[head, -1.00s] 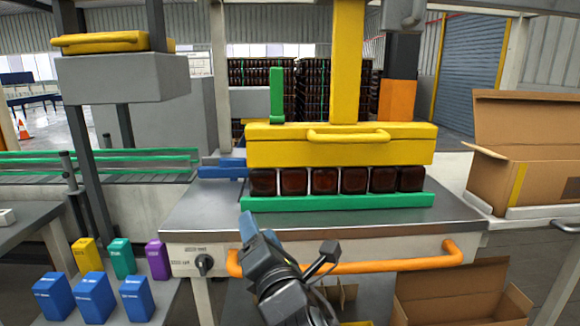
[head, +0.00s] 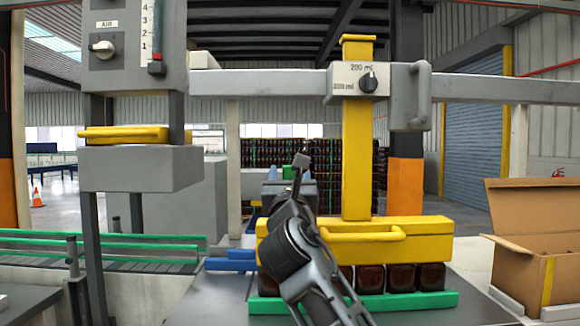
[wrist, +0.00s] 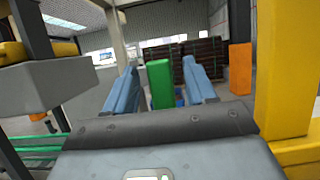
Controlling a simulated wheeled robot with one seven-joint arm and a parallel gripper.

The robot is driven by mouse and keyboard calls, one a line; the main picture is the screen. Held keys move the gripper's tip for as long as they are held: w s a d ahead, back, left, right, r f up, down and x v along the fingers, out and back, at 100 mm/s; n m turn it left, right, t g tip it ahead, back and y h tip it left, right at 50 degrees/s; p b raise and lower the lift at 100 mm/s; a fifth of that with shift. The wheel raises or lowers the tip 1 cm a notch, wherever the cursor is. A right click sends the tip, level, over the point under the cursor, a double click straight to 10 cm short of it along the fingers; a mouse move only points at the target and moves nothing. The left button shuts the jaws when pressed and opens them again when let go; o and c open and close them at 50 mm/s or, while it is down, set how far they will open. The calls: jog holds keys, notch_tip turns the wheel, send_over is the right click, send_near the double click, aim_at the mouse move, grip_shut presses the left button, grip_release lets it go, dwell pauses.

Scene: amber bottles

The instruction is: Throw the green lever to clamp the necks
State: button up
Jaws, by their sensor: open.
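The green lever (wrist: 160,84) stands upright between the two blue fingers of my gripper (wrist: 160,72) in the wrist view. A gap shows on each side, so the fingers are open and not closed on it. In the head view my gripper (head: 289,190) is raised behind the yellow clamp head (head: 430,238); only a small green piece of the lever (head: 288,172) shows, my arm hiding the rest. Amber bottles (head: 400,278) stand in a row under the clamp head, behind a green rail (head: 410,302). Their necks are hidden.
The yellow column (head: 357,160) rises right of my gripper, with a grey crossbar (head: 270,83) above. A grey block with a yellow handle (head: 140,168) is at left. A cardboard box (head: 520,265) stands at right. Blue parts (head: 230,260) lie left of the clamp head.

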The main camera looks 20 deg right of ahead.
jog(key=shift+x, duration=2.05)
jog(key=shift+a, duration=0.1)
jog(key=shift+c, duration=0.2)
grip_shut()
